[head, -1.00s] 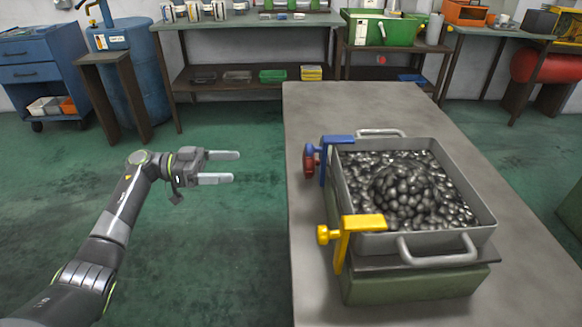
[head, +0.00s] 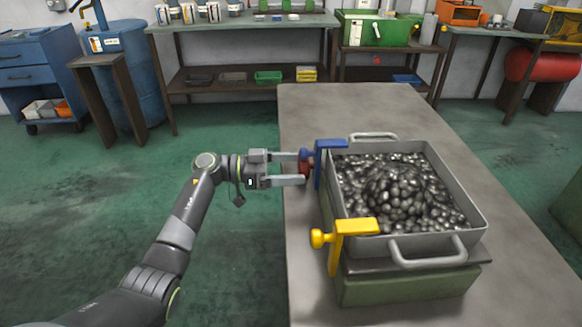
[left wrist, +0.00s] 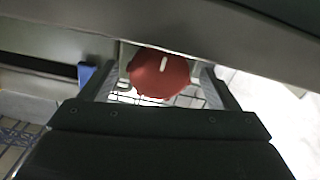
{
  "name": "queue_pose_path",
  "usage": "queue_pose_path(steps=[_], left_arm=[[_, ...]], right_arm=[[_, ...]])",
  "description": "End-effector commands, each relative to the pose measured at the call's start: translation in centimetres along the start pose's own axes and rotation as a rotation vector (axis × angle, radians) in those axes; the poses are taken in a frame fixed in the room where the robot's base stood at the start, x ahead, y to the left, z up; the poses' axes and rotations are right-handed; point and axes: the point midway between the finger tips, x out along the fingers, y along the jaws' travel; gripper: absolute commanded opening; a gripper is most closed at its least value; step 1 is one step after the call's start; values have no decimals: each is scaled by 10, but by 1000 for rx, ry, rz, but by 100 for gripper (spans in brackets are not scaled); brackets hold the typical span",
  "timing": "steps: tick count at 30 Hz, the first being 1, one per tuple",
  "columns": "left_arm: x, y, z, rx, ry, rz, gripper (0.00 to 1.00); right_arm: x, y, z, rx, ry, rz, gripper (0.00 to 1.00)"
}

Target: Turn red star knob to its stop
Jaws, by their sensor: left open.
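The fingers hide part of the knob in the head view. My right gripper is not in view.
The grey tray (head: 425,243) full of dark metal pieces sits on a green block (head: 405,285) on the grey table (head: 310,270). A yellow clamp (head: 345,230) grips the tray's near left corner. The floor left of the table is clear.

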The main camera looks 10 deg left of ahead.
Motion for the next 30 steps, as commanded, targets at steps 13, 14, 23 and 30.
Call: queue_pose_path(steps=[13,14,23,30], left_arm=[[1,0,0,0,0,0,56],[1,0,0,0,0,0,53],[0,0,0,12,0,0,38],[0,0,-1,107,-2,0,38]], right_arm=[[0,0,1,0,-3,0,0],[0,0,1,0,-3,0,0],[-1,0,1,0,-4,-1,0],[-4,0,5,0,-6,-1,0]])
